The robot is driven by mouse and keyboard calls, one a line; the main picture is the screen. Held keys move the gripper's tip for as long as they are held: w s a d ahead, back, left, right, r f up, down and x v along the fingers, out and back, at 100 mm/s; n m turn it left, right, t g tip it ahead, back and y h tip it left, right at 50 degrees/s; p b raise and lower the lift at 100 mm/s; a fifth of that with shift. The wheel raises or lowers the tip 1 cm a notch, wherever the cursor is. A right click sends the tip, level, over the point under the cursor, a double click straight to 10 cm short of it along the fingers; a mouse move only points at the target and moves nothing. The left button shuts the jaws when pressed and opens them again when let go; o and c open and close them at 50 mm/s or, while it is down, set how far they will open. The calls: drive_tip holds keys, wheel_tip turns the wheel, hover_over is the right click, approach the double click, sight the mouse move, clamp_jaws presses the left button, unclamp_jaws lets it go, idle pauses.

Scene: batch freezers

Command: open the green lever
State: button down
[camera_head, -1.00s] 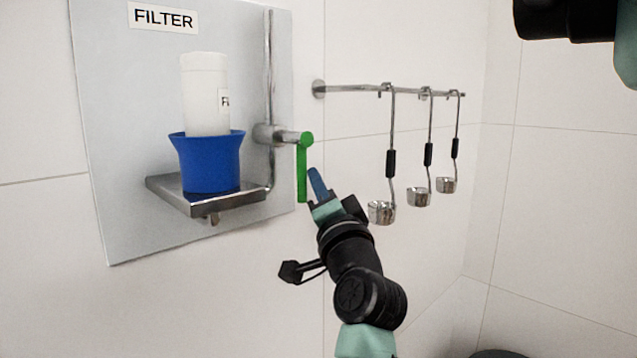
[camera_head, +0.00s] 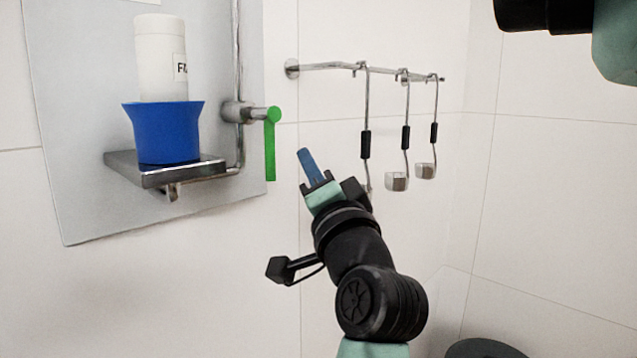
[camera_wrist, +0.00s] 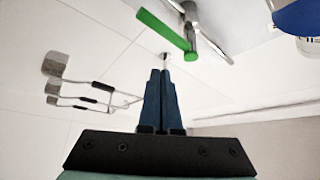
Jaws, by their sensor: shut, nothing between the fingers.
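The green lever (camera_head: 270,145) hangs straight down from a metal valve on a steel pipe, at the right edge of the grey filter panel. In the wrist view the green lever (camera_wrist: 163,28) shows at the top, just beyond my fingertips. My gripper (camera_head: 306,152) is to the right of the lever in the head view, with a visible gap between them. In the wrist view my gripper's blue fingers (camera_wrist: 160,72) are together with nothing between them.
A blue cup (camera_head: 165,135) with a white labelled filter bottle (camera_head: 160,55) stands on a metal shelf (camera_head: 190,176) left of the lever. A wall rail (camera_head: 330,66) with hanging ladles (camera_head: 397,181) is to the right. Tiled wall lies below.

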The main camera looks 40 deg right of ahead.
drive_tip(key=s, duration=0.3)
drive_tip(key=shift+s+a+f+b, duration=0.1)
drive_tip(key=shift+a+b, duration=0.1)
drive_tip(key=shift+b, duration=0.2)
drive_tip(key=shift+a, duration=0.1)
drive_tip(key=a+r+n+t+y, duration=0.4)
drive_tip(key=a+n, duration=0.4)
drive_tip(key=a, duration=1)
drive_tip(key=s+a+r+n+t+y, duration=0.1)
drive_tip(key=s+a+r+n+y, duration=0.1)
drive_tip(key=a, duration=0.5)
drive_tip(key=s+a+r+n+t+y+b, duration=0.1)
drive_tip(key=s+a+r+n+t+y, duration=0.1)
drive_tip(key=s+a+n, duration=0.3)
drive_tip(key=a+n+y, duration=0.1)
drive_tip(key=a+n, duration=0.1)
drive_tip(key=a, duration=0.1)
drive_tip(key=shift+s+a+r+t+y, duration=0.25)
drive_tip(key=shift+s+r+t+y, duration=0.05)
drive_tip(key=shift+r, duration=0.1)
